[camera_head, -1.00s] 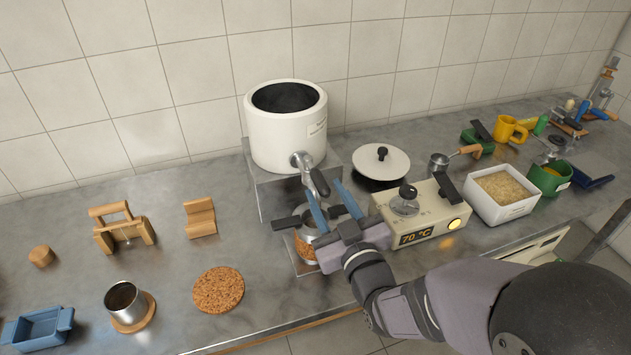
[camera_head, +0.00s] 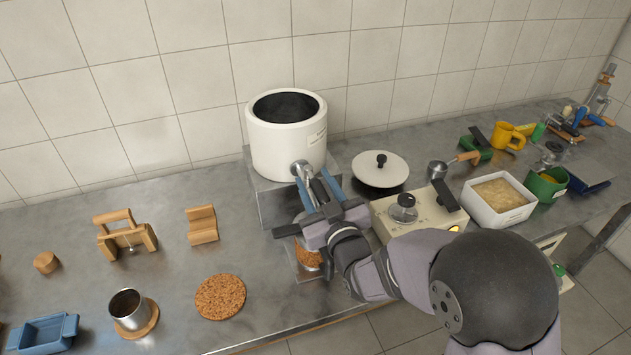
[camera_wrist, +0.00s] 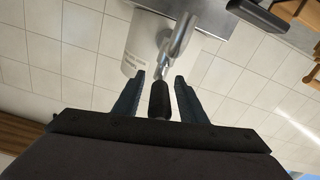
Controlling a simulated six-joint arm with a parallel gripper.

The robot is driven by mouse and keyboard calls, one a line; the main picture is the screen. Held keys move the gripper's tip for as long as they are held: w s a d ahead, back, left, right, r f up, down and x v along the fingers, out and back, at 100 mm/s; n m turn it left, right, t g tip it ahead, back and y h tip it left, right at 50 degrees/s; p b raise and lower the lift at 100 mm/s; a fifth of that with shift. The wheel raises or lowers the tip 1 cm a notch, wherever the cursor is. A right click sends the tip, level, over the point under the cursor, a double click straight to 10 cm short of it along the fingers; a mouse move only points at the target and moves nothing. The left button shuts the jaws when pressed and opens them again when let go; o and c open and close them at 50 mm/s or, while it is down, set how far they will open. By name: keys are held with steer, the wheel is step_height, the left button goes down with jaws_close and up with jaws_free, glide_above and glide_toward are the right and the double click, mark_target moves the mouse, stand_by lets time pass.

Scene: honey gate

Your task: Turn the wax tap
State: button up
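The wax tap (camera_head: 301,169) is a silver spout on the front of a white wax pot (camera_head: 288,145). In the wrist view the silver tap body (camera_wrist: 174,46) shows at the top centre. Its black lever handle (camera_wrist: 160,99) points toward my gripper. My gripper (camera_head: 318,190) is at the tap, and its blue fingers stand apart. In the wrist view the open gripper (camera_wrist: 159,78) has the handle between its fingers, with a gap on each side.
The pot rests on a metal stand (camera_head: 268,205). To the right are a lid (camera_head: 380,165), a beige control box (camera_head: 425,207) and a white tub of pellets (camera_head: 497,212). To the left are a cork mat (camera_head: 220,297), a metal cup (camera_head: 128,309) and wooden pieces.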

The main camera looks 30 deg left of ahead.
jaws_close()
steer(key=shift+w+d+n+g, duration=0.1)
steer(key=shift+w+n+g, duration=0.05)
steer(key=shift+n+g, duration=0.15)
steer(key=shift+w+d+f+n+g+y+b, duration=0.1)
steer(key=shift+w+d+n+g+y+b, duration=0.15)
steer(key=shift+n+g+y+b, duration=0.3)
steer(key=shift+w+d+n+g+y+b, duration=0.1)
steer(key=shift+w+n+g+y+b, duration=0.2)
steer(key=shift+g+y, duration=0.3)
steer(key=shift+w+d+n+g+y+p, duration=0.1)
steer(key=shift+w+n+g+y+p, duration=0.3)
steer(key=shift+n+g, duration=1.55)
steer(key=shift+w+d+n+g+y+p, duration=0.1)
steer(key=shift+w+n+g+y, duration=0.75)
steer(key=shift+g, duration=1.85)
steer(key=shift+w+n+g+p, duration=0.25)
steer(key=shift+w+n+g, duration=0.1)
steer(key=shift+n+g, duration=1.75)
steer(key=shift+w+g, duration=0.1)
steer(key=shift+g, duration=0.6)
